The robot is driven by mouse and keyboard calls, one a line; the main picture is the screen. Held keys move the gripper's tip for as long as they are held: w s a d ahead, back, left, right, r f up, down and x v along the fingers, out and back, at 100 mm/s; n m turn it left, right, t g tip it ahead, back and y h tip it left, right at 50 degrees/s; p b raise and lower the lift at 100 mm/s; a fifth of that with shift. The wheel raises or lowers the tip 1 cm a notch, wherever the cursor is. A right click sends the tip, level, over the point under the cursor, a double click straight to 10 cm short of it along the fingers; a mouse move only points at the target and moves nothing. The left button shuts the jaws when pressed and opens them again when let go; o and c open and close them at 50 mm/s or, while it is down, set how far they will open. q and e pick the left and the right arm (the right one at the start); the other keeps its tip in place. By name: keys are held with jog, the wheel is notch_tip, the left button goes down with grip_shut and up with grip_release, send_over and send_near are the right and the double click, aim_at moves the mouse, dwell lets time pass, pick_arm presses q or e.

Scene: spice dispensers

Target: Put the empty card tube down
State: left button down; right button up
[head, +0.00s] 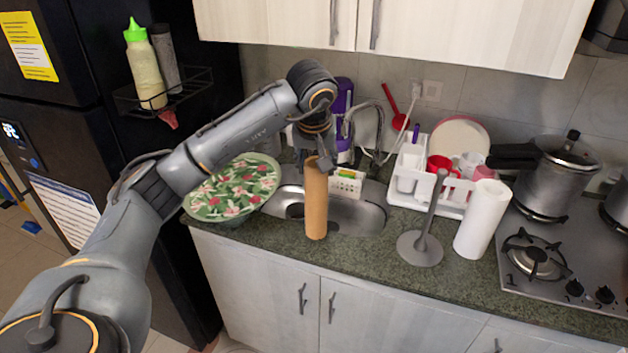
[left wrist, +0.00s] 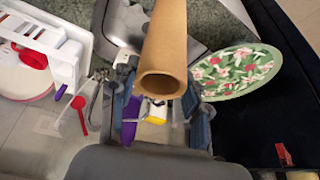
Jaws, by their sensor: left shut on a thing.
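The brown card tube (head: 316,205) is upright in the head view, in front of the sink. Its lower end is near the counter's front edge, and I cannot tell whether it touches the counter. My left gripper (head: 318,160) is shut on the tube's upper end from above. In the left wrist view the tube (left wrist: 165,40) shows its hollow open end, between the fingers of the left gripper (left wrist: 163,108). The grey paper holder (head: 420,247) with its bare rod stands on the counter to the right. My right gripper is not in view.
A white paper roll (head: 482,220) stands beside the holder, left of the stove (head: 565,275). A green floral plate (head: 232,187) lies left of the sink (head: 360,216). A white dish rack (head: 405,185) is behind the holder. Some counter between tube and holder is clear.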

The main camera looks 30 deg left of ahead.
pick_arm(q)
jog(key=p+x, duration=0.3)
jog(key=x, duration=0.6)
jog(key=shift+a+p, duration=0.3)
jog(key=shift+a, duration=0.1)
jog(key=shift+f, duration=0.15)
jog(key=c, duration=0.6)
grip_release()
jog(key=shift+c, duration=0.2)
